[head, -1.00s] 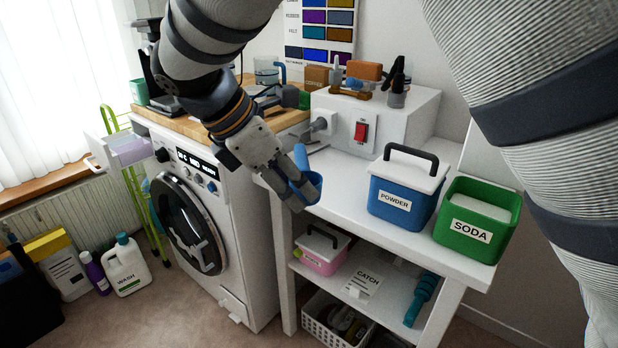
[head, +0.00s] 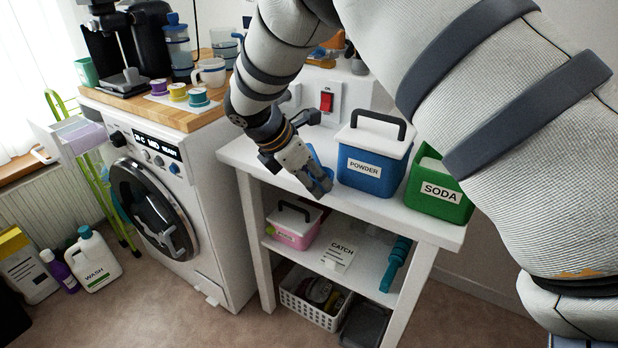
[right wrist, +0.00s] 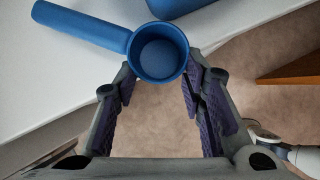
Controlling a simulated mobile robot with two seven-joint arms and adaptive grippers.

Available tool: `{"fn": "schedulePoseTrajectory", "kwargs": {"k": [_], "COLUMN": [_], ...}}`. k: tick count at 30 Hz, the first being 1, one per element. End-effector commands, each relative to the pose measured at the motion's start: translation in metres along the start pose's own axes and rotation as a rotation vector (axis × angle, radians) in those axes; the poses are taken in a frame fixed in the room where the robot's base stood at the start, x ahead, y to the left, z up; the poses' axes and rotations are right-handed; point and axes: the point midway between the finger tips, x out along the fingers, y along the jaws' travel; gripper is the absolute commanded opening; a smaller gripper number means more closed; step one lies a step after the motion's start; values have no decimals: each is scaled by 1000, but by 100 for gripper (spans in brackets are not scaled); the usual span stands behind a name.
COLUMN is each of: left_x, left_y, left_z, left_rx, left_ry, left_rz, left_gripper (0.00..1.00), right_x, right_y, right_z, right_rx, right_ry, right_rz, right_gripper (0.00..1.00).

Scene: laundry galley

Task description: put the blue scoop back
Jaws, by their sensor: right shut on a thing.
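The blue scoop (right wrist: 158,52) shows in the right wrist view, its round cup between my fingertips and its handle pointing to the upper left. In the head view only a small part of the scoop (head: 313,154) shows behind my right gripper (head: 317,180). That gripper is shut on the scoop's cup, at the front edge of the white table (head: 385,213). The blue POWDER tub (head: 367,172), with a white lid and dark handle, stands just right of the gripper. My left gripper is not in view.
A green SODA tub (head: 437,192) stands right of the POWDER tub. A white box with a red switch (head: 326,102) is behind. The lower shelf holds a pink tub (head: 296,228) and a teal tool (head: 396,264). A washing machine (head: 205,190) stands to the left.

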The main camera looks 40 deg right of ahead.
Motion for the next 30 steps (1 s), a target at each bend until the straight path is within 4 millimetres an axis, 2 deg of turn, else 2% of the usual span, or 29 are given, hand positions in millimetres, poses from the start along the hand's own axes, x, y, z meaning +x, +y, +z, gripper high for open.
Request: {"fn": "schedulePoseTrajectory", "kwargs": {"k": [10, 11, 12, 13, 23, 26, 30], "left_x": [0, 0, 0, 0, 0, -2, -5], "left_y": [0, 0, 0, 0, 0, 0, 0], "left_z": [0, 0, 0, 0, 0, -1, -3], "left_rx": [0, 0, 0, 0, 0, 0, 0], "left_ry": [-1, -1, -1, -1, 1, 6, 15], "left_rz": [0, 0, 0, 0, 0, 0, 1], "left_gripper": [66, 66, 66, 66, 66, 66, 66], "right_x": [4, 3, 3, 3, -1, -21, -61], "right_y": [0, 0, 0, 0, 1, 2, 1], "right_z": [-3, -2, -2, -2, 0, 0, 1], "right_rx": [0, 1, 1, 1, 2, 3, 4], "right_ry": [0, 0, 0, 0, 1, 0, 0], "right_rz": [2, 2, 2, 2, 4, 8, 9], "right_gripper": [2, 44, 53, 57, 57, 57, 57]}}
